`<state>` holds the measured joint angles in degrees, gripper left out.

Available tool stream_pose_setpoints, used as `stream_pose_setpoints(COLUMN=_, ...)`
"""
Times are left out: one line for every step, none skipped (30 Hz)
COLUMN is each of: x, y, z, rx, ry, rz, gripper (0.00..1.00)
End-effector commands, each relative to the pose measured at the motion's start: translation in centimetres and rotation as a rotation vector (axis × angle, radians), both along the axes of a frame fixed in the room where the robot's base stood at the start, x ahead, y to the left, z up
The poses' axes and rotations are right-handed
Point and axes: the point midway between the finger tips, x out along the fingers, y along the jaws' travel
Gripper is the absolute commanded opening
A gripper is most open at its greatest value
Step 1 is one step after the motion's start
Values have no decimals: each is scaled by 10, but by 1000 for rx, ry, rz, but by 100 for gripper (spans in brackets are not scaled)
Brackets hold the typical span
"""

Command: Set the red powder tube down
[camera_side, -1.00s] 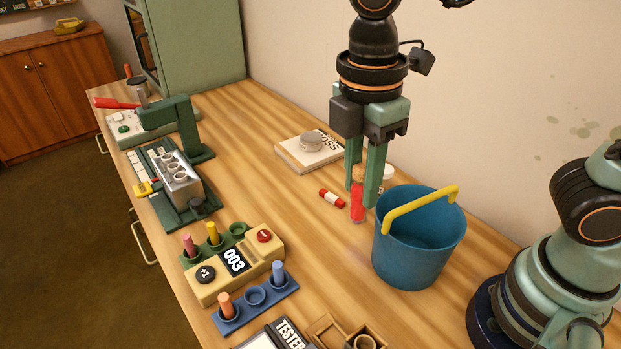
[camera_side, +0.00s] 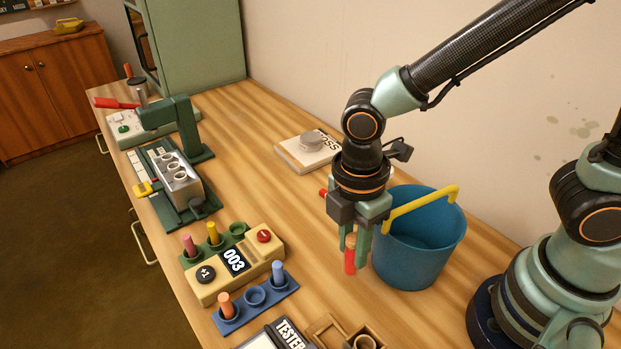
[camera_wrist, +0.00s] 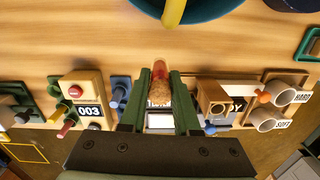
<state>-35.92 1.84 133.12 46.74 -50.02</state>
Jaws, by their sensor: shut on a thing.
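The red powder tube (camera_side: 350,263), with a cork top, is upright between the two green fingers of my gripper (camera_side: 355,252). It is just left of the blue bucket (camera_side: 425,255). I cannot tell whether its bottom touches the table. In the wrist view the red tube (camera_wrist: 159,69) shows between the fingertips of my gripper (camera_wrist: 160,80), which are shut on its cork end.
A yellow counter box (camera_side: 240,264) and a blue rack (camera_side: 257,302) with tubes stand to the left. A tester (camera_side: 288,334) and wooden holders lie in front. A book (camera_side: 308,153) is behind. Bare table lies between the tube and the blue rack.

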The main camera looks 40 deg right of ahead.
Motion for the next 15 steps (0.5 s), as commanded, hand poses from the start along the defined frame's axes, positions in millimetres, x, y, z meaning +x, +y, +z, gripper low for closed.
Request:
stream_pose_setpoints(x=-1, y=-1, z=-10, rx=-4, ry=5, rz=0, gripper=0)
stream_pose_setpoints(x=-1, y=0, z=-15, rx=-3, ry=4, rz=0, gripper=0)
stream_pose_setpoints(x=-1, y=0, z=-20, rx=-2, ry=3, rz=0, gripper=0)
stream_pose_setpoints(x=-1, y=-1, z=-23, rx=-3, ry=3, rz=0, gripper=0)
stream_pose_setpoints(x=0, y=0, z=-25, rx=-1, ry=1, rz=0, gripper=0)
stream_pose_setpoints(x=0, y=0, z=-28, rx=0, ry=0, rz=0, gripper=0)
stream_pose_setpoints(x=0, y=0, z=-29, rx=-1, ry=1, rz=0, gripper=0)
stream_pose_setpoints(x=0, y=0, z=-30, rx=-1, ry=1, rz=0, gripper=0)
stream_pose_setpoints(x=0, y=0, z=-32, rx=-1, ry=1, rz=0, gripper=0)
stream_pose_setpoints(x=0, y=0, z=-35, rx=-1, ry=1, rz=0, gripper=0)
stream_pose_setpoints(x=0, y=0, z=-39, rx=-2, ry=2, rz=0, gripper=0)
stream_pose_setpoints(x=0, y=0, z=-44, rx=-2, ry=3, rz=0, gripper=0)
stream_pose_setpoints(x=-1, y=-1, z=-49, rx=-3, ry=4, rz=0, gripper=0)
stream_pose_setpoints(x=-1, y=-1, z=-53, rx=-3, ry=3, rz=0, gripper=0)
stream_pose_setpoints(x=-1, y=0, z=-58, rx=-3, ry=4, rz=0, gripper=0)
